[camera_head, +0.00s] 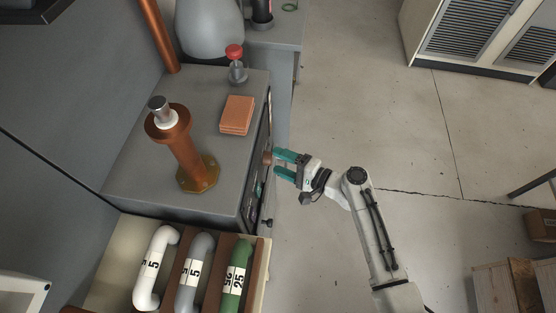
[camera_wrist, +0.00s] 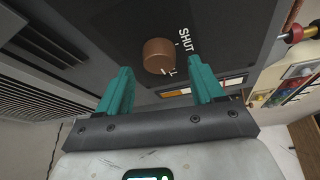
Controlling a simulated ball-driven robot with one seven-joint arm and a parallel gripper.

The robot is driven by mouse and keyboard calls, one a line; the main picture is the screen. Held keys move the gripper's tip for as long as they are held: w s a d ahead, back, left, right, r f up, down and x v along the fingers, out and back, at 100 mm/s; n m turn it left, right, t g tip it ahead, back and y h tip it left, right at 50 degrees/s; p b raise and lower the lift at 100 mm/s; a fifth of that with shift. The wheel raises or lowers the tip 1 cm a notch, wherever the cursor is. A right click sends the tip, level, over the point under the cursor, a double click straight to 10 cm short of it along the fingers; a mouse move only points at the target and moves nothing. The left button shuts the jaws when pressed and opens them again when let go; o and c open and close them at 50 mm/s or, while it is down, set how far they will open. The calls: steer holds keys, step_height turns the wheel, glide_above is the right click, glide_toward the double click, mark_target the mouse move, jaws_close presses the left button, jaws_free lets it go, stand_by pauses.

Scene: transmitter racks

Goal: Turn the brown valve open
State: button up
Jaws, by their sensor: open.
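The brown valve is a round brown knob (camera_wrist: 158,56) on the dark front panel of a grey cabinet. In the wrist view the word SHUT is printed beside it, with a partly hidden marking near its lower edge. In the head view the knob (camera_head: 267,158) shows small on the cabinet's right face. My gripper (camera_head: 276,164) has teal fingers pointing at this face. In the wrist view my gripper (camera_wrist: 160,85) is open and empty, with the knob between and beyond the fingertips. I cannot tell whether a finger touches it.
The grey cabinet (camera_head: 140,155) carries a copper insulator post (camera_head: 183,150), orange pads (camera_head: 237,114) and a red-topped part (camera_head: 235,55). A tray of white, grey and green handles (camera_head: 235,275) stands below it. Open floor (camera_head: 350,80) lies to the right.

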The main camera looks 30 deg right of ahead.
steer(key=b+v, duration=0.1)
steer(key=v, duration=0.8)
steer(key=s+a+f+n+g+h, duration=0.2)
steer(key=s+a+f+n+g, duration=0.2)
steer(key=s+n+g, duration=0.5)
steer(key=s+d+r+n+g+h, duration=0.4)
steer(key=s+d+h, duration=0.2)
steer(key=s, duration=0.5)
steer(key=shift+h, duration=0.4)
